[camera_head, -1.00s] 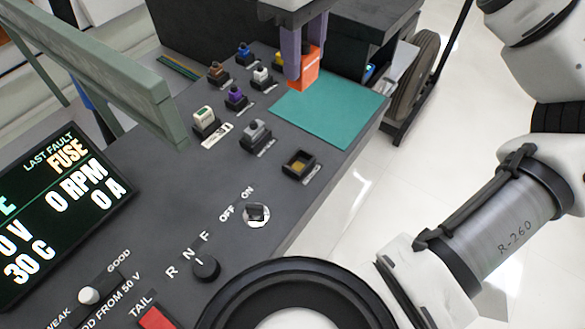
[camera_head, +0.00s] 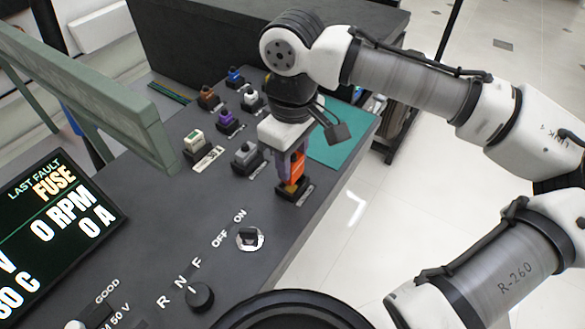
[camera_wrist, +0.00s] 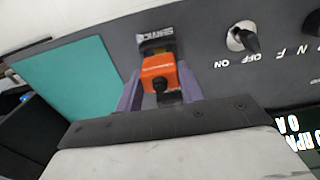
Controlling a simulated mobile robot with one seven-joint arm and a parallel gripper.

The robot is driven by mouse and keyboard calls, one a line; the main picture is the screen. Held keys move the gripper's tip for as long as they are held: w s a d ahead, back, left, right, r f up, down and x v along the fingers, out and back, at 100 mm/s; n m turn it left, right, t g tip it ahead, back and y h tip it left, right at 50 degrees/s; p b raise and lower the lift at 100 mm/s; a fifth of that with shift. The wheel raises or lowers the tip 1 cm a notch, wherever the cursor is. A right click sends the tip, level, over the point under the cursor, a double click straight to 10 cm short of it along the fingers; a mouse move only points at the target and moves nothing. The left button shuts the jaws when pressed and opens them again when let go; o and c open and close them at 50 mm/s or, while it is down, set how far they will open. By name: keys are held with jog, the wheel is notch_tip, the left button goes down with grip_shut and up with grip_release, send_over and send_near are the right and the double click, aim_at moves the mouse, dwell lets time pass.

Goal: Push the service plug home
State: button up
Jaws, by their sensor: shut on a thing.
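The service plug (camera_head: 297,167) is an orange block, held between the purple fingers of my gripper (camera_head: 285,172). It stands directly over the black service socket (camera_head: 292,192) near the panel's right edge. Its lower end is at the socket mouth; I cannot tell how deep it sits. In the wrist view the orange plug (camera_wrist: 160,75) is between both fingers of my gripper (camera_wrist: 160,90). The dark socket (camera_wrist: 155,48) and a SERVICE label show just beyond it. The plug hides most of the socket.
The teal mat (camera_head: 340,138) lies bare behind my gripper. A grey plug (camera_head: 246,155) stands close to the left, with other coloured plugs behind. The OFF/ON key switch (camera_head: 249,237) is in front. A green frame (camera_head: 90,90) rises at the left.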

aim_at(292, 171)
jog(key=shift+f, duration=1.7)
jog(key=shift+f, duration=0.1)
jog(key=o, duration=1)
notch_tip(292, 171, up, 12)
jog(key=shift+r, duration=0.1)
